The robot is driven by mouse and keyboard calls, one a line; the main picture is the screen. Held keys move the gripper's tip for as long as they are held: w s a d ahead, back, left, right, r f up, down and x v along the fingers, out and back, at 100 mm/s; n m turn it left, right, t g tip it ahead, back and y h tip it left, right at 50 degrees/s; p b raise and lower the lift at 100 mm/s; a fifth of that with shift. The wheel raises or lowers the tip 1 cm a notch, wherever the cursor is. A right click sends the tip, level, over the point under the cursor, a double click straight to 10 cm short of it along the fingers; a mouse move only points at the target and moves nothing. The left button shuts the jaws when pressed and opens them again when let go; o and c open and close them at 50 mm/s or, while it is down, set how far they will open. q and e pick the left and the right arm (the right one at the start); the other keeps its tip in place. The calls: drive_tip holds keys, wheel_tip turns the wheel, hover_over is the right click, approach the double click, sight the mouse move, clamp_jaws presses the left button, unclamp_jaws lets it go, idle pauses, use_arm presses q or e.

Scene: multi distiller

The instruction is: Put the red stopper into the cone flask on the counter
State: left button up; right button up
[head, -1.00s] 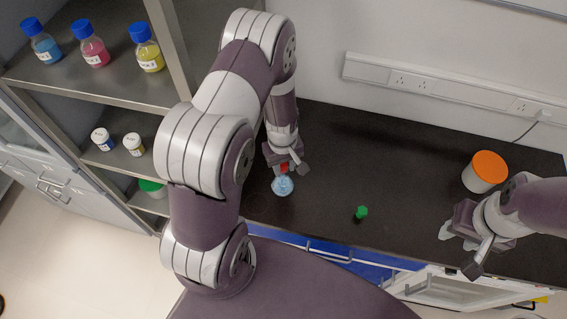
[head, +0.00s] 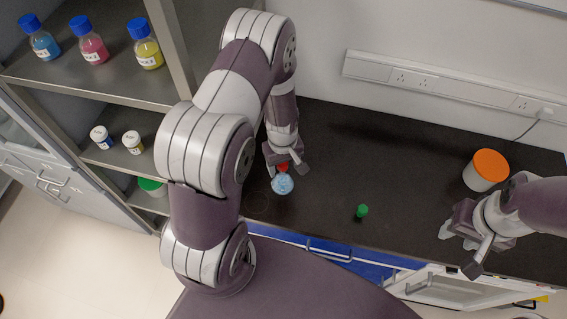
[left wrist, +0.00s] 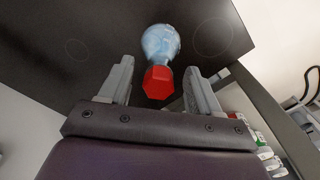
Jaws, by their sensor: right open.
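The cone flask (head: 283,186), with pale blue contents, stands on the dark counter below my left gripper (head: 286,171). The red stopper (head: 282,167) is at the flask's mouth. In the left wrist view the stopper (left wrist: 158,82) lies in line with the neck of the flask (left wrist: 161,42); how deep it sits is hidden. My left gripper's fingers (left wrist: 157,78) are apart on both sides of the stopper, with gaps visible. My right gripper (head: 459,250) is open and empty over the right part of the counter.
A green stopper (head: 361,211) stands on the counter right of the flask. A white jar with an orange lid (head: 487,168) stands near my right arm. A shelf (head: 95,85) with bottles is at the left. The middle of the counter (head: 385,160) is mostly clear.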

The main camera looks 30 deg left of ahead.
use_arm(q)
drive_tip(key=shift+r, duration=0.1)
drive_tip(key=shift+r, duration=0.35)
wheel_tip(320, 180, up, 12)
drive_tip(key=b, duration=0.2)
drive_tip(key=shift+b, duration=0.35)
drive_tip(key=shift+f, duration=0.1)
drive_tip(key=s+d+f+m+t+b, duration=0.1)
drive_tip(key=s+d+f+m+b, duration=0.1)
drive_tip(key=s+d+m+b, duration=0.2)
drive_tip(key=s+m+b, duration=0.2)
drive_tip(key=s+m, duration=0.2)
drive_tip(key=m, duration=0.2)
drive_tip(key=shift+d, duration=0.35)
drive_tip(key=shift+s+d+r, duration=0.1)
drive_tip(key=shift+s, duration=0.2)
